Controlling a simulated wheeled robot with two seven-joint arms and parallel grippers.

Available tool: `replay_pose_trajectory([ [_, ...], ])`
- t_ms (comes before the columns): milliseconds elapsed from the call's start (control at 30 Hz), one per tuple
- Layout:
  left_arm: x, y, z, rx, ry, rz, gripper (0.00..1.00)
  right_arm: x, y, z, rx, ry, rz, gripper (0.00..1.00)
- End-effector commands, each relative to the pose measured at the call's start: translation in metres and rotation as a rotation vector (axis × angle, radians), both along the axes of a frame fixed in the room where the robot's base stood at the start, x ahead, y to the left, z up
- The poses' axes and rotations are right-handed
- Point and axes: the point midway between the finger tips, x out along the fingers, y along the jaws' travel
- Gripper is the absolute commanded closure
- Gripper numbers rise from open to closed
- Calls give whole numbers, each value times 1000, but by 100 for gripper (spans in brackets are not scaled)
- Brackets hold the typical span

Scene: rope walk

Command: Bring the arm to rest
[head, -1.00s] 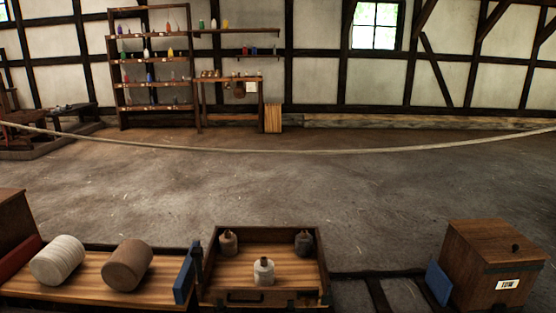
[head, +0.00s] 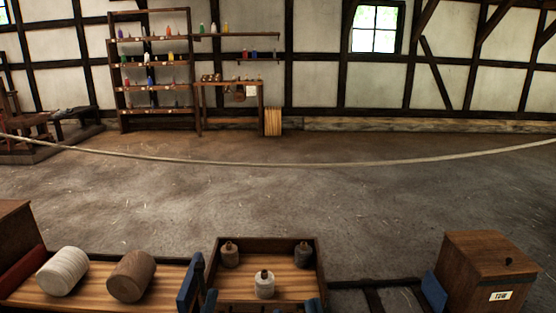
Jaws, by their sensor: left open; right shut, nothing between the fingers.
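Only small blue tips of my grippers show, low at the bottom edge of the head view. My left gripper (head: 210,302) shows beside the left front corner of the open wooden case and is open. My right gripper (head: 314,305) shows at the case's right front corner and is shut with nothing in it. The rest of both grippers and the arms are below the picture.
The open case (head: 233,243) holds a brown, a white and a dark jar. Left of it, a wooden tray (head: 95,296) carries a white spool (head: 62,272) and a brown spool (head: 131,276). A lidded box (head: 470,267) stands right. A rope (head: 350,163) spans beyond.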

Motion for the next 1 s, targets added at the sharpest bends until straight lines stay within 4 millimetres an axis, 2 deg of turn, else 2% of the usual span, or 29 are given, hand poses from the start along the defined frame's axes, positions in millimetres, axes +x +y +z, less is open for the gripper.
replay_pose_trajectory([
  [33, 10, -1, 7, 33, 89, 2, 0, 10, 1, 7, -33, 88, -2, 100],
  [233, 41, -3, -28, 164, 444, 1, 0, 41, 3, -28, -166, 445, -1, 100],
  [367, 47, 0, -57, 246, 677, -3, 0, 47, 0, -57, -247, 677, 2, 100],
  [467, 44, 5, -81, 307, 858, -8, 0, 44, -5, -81, -307, 858, 8, 100],
  [667, 18, 20, -124, 420, 1219, -25, 0, 18, -20, -124, -420, 1220, 25, 100],
  [800, -16, 36, -148, 494, 1474, -42, 0, -16, -36, -148, -495, 1474, 42, 100],
  [1000, -77, 59, -168, 589, 1819, -75, 0, -77, -59, -167, -590, 1819, 75, 100],
])
